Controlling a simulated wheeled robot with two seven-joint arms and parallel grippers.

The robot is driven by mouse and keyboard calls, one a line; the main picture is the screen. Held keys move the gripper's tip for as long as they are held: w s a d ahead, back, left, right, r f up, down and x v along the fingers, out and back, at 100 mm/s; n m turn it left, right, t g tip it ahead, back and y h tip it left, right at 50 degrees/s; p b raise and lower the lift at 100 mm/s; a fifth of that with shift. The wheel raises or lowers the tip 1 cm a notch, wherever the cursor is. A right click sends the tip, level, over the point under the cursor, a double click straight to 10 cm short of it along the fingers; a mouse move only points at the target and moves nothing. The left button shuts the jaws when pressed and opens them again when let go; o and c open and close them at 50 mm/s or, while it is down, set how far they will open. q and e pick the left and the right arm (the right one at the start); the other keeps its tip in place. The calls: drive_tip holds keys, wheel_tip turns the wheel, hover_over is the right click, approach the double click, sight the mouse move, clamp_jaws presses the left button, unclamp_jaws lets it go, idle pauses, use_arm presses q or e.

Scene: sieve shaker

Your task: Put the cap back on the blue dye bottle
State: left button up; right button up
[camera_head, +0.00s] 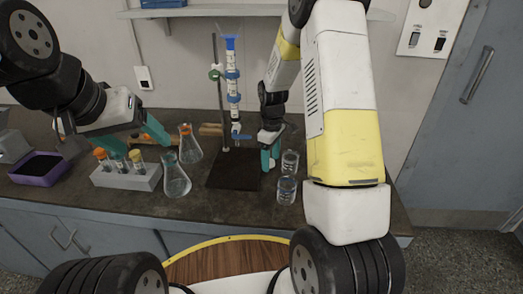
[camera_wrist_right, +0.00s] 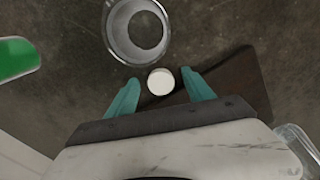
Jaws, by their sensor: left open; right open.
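A small round white cap-like thing (camera_wrist_right: 161,81) shows between the fingertips of my right gripper (camera_wrist_right: 160,86) in the right wrist view. I cannot tell whether it is a loose cap or the top of a bottle. My right gripper (camera_head: 270,162) is open and points down by the right edge of the dark stand base (camera_head: 232,171) in the head view. My left gripper (camera_head: 147,149) is open over the back of the white tube rack (camera_head: 128,180). No blue dye bottle can be made out clearly; my right gripper and arm hide part of the bench.
Two glass beakers (camera_head: 286,190) stand right of my right gripper; one beaker (camera_wrist_right: 137,28) shows in the wrist view. Two flasks (camera_head: 176,180) stand between the rack and stand. A blue-topped burette (camera_head: 233,90) hangs on the stand. A purple tray (camera_head: 42,168) is far left.

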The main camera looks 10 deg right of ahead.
sight(271, 162)
drive_tip(key=shift+c, duration=0.2)
clamp_jaws()
drive_tip(key=shift+r, duration=0.1)
wheel_tip(271, 162, up, 10)
idle(0.3)
